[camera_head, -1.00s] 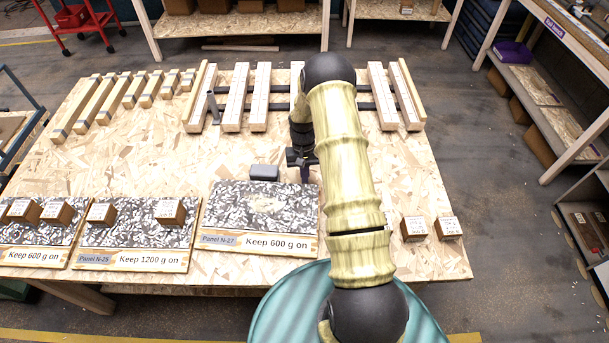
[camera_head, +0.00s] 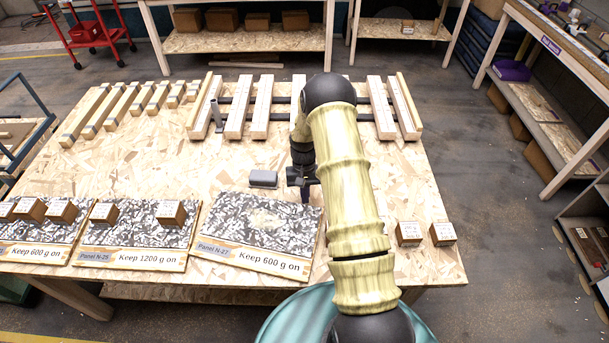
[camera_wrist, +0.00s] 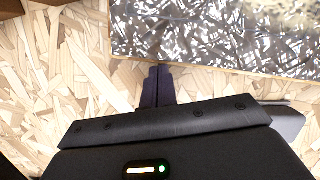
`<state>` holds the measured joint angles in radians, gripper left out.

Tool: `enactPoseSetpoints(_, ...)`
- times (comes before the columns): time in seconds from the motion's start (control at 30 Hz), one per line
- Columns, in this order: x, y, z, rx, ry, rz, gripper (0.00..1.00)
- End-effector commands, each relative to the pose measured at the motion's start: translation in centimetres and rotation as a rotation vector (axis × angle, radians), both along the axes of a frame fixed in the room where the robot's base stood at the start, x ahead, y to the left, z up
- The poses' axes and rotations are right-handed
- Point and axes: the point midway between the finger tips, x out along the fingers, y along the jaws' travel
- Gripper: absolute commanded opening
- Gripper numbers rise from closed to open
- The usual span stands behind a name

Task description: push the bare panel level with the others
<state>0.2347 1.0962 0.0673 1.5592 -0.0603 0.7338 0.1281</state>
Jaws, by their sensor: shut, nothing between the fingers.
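The bare panel, N-27 (camera_head: 262,225), is a speckled black-and-white slab with a "Keep 600 g on" strip and no blocks on it. It lies right of panel N-25 (camera_head: 140,232), turned slightly, its right end nearer the front. Its left front corner sits back from N-25's front edge. My gripper (camera_head: 304,193) is shut and empty at the panel's back edge, near its right end. In the wrist view my fingers (camera_wrist: 158,75) are together at the edge of the panel (camera_wrist: 220,35); contact is hard to tell.
Wooden blocks stand on N-25 and the leftmost panel (camera_head: 38,235). A grey block (camera_head: 263,179) lies just left of my gripper.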

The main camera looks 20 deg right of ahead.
Motion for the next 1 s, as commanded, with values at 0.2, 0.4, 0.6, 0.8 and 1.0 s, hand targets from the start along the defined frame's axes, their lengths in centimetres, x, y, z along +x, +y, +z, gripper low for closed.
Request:
enactPoseSetpoints(0.2, 2.2, -0.8, -0.3, -0.001, -0.003, -0.003, 0.0)
enactPoseSetpoints(0.4, 5.0, -1.4, 1.9, -0.001, -0.001, -0.003, 0.0)
enactPoseSetpoints(0.6, 5.4, -1.1, 6.0, -0.002, -0.004, 0.008, 0.0)
enactPoseSetpoints(0.8, 5.8, -2.0, 8.8, -0.001, 0.0, -0.004, 0.0)
enactPoseSetpoints(1.0, 5.7, -2.0, 9.7, -0.001, 0.002, -0.005, 0.0)
